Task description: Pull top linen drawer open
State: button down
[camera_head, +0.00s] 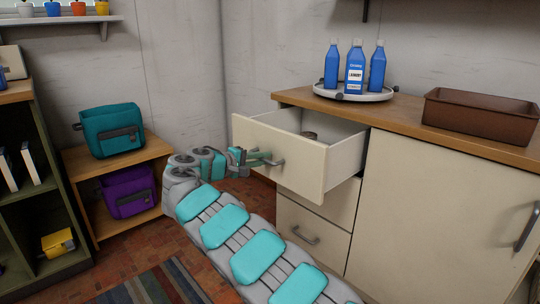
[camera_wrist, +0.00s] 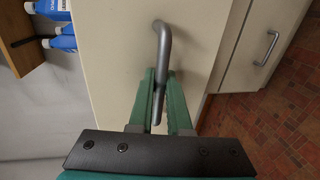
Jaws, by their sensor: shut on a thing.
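The top linen drawer (camera_head: 285,157) is cream-coloured and stands pulled well out of the wooden-topped cabinet, with its inside showing. A small round grey thing (camera_head: 309,135) lies in it. My gripper (camera_head: 262,158) is at the grey bar handle (camera_head: 274,162) on the drawer front. In the wrist view, the green fingers (camera_wrist: 160,88) lie on both sides of the handle (camera_wrist: 163,45) and are shut on it.
A lower drawer (camera_head: 310,225) with its own handle is shut below. A cabinet door (camera_head: 445,215) is shut at right. Blue bottles (camera_head: 355,68) on a round tray and a brown bin (camera_head: 480,114) stand on top. A low shelf (camera_head: 85,164) with bags is at left.

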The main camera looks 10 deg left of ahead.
jog(key=f+v, duration=0.1)
jog(key=v, duration=0.5)
jog(key=shift+s+a+f, duration=0.25)
jog(key=shift+s+a, duration=0.05)
jog(key=shift+s, duration=0.05)
jog(key=c, duration=1.2)
grip_release()
jog(key=shift+o, duration=0.2)
jog(key=v, duration=0.7)
jog(key=shift+s+a, duration=0.2)
jog(key=shift+s, duration=0.1)
